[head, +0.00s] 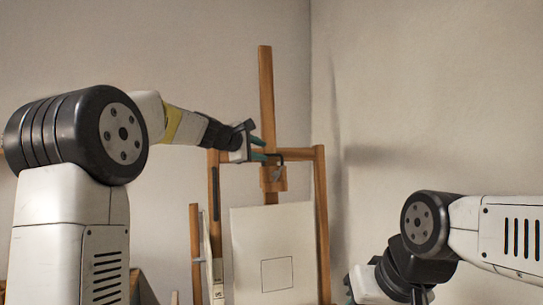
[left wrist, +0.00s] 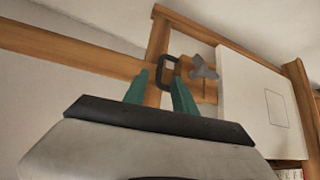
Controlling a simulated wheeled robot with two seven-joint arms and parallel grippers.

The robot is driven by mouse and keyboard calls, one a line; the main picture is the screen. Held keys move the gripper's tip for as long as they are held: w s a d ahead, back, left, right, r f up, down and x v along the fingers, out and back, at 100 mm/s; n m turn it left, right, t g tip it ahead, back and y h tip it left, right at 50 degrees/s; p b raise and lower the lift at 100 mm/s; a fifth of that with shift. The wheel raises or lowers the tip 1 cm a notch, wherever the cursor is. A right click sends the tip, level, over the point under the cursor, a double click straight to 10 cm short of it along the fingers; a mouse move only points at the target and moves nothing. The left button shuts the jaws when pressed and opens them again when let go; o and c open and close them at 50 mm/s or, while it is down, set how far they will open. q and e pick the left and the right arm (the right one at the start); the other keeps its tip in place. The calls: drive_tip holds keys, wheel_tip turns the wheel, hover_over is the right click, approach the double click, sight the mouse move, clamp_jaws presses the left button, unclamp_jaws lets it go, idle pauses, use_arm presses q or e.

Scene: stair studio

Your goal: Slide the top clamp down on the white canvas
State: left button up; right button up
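The white canvas (head: 248,235) with a thin square outline stands on a wooden easel; it also shows in the left wrist view (left wrist: 238,85). The top clamp (head: 273,180) is a wooden block on the easel's mast, a little above the canvas's top edge. It has a grey knob (left wrist: 203,68) and a dark loop handle (left wrist: 166,72). My left gripper (head: 265,150) has its teal fingers apart beside the handle, which shows near and between the fingertips in the left wrist view (left wrist: 160,82). I see no grip on it. My right gripper (head: 348,288) is low and partly cut off.
The easel's mast (head: 266,95) rises above a wooden crossbar and side posts (head: 321,220). More wooden frames and panels (head: 195,250) stand to the left of the canvas. Bare walls close off the back and right. The space before the canvas is clear.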

sight(274, 155)
use_arm(q)
drive_tip(key=x, duration=0.6)
drive_tip(key=shift+w+d+f, duration=0.15)
drive_tip(key=shift+w+d, duration=0.1)
drive_tip(key=shift+w, duration=0.05)
clamp_jaws()
idle(1.1)
